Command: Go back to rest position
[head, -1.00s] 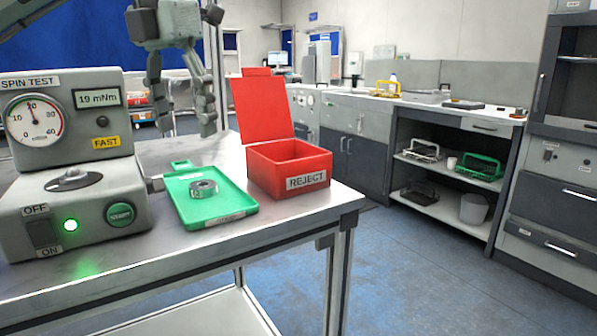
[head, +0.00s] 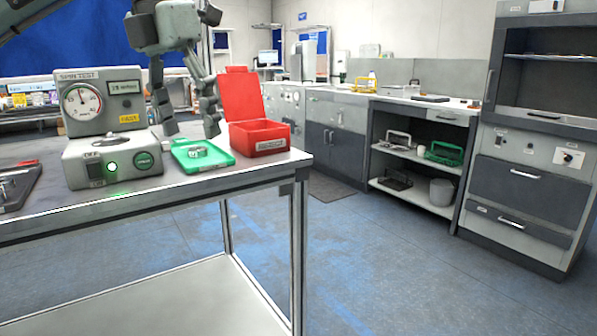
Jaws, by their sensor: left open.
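My left gripper (head: 188,118) hangs at the upper left of the head view, fingers pointing down, spread open and empty. In the picture it stands over the back of the green tray (head: 222,160) and left of the red reject box (head: 262,133). A round metal part (head: 197,152) lies in the green tray. The spin test machine (head: 108,128) stands left of the tray with its green light lit. My right gripper is out of view.
The workbench (head: 150,196) has a dark tray (head: 18,188) with metal parts at its left end. The red box's lid (head: 240,97) stands open. Blue floor (head: 390,270) is clear to the right, before a shelf unit (head: 420,152) and grey cabinets.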

